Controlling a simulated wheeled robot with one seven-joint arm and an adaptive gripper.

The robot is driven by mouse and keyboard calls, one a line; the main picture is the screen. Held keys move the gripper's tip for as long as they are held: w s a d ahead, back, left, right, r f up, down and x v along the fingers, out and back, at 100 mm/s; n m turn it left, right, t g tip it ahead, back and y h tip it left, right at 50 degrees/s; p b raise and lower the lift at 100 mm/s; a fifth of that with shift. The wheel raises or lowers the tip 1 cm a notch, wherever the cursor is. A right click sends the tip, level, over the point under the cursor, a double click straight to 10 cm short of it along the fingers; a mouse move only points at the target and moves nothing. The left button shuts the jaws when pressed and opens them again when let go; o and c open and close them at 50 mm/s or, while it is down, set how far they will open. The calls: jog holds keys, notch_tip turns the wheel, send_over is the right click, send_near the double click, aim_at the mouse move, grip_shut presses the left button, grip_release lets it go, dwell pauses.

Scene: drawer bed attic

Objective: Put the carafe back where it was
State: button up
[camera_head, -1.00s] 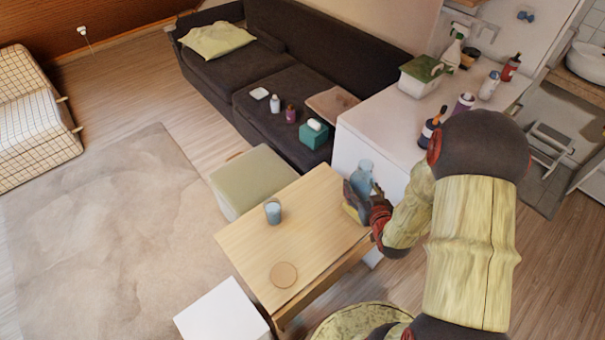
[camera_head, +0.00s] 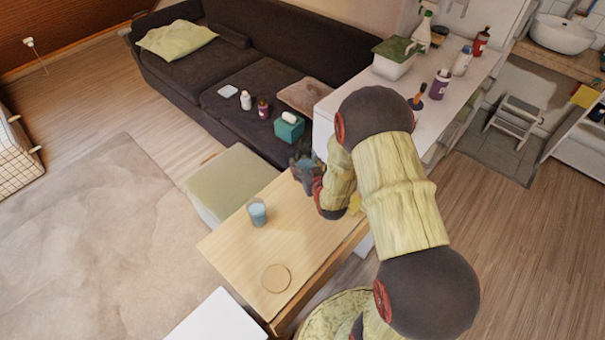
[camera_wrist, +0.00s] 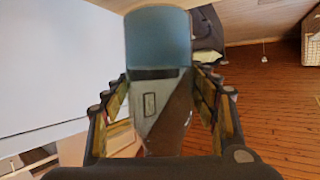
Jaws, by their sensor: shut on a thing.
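My gripper (camera_head: 306,172) is shut on the carafe, a bluish clear vessel (camera_head: 304,161), above the far edge of the wooden table (camera_head: 240,245). My arm and gripper partly hide it in the head view. In the wrist view the carafe (camera_wrist: 158,42) stands between the two fingers of my gripper (camera_wrist: 165,110), its blue part toward the top of the picture.
A green stool (camera_head: 232,184) adjoins the table's far left side. A dark sofa (camera_head: 215,60) and white counter (camera_head: 445,115) stand behind. The tabletop between glass and coaster is clear.

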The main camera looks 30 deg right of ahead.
aim_at(302, 170)
jog(key=shift+w+a+f, duration=0.2)
jog(key=shift+w+f, duration=0.35)
jog(key=shift+f, duration=0.15)
jog(key=shift+w+a+f+b, duration=0.1)
jog(key=shift+w+f+b, duration=0.1)
jog(key=shift+f+b, duration=1.3)
jog(key=shift+f, duration=0.25)
jog(key=shift+f, duration=0.15)
jog(key=o, duration=1.4)
jog(key=shift+o, duration=0.2)
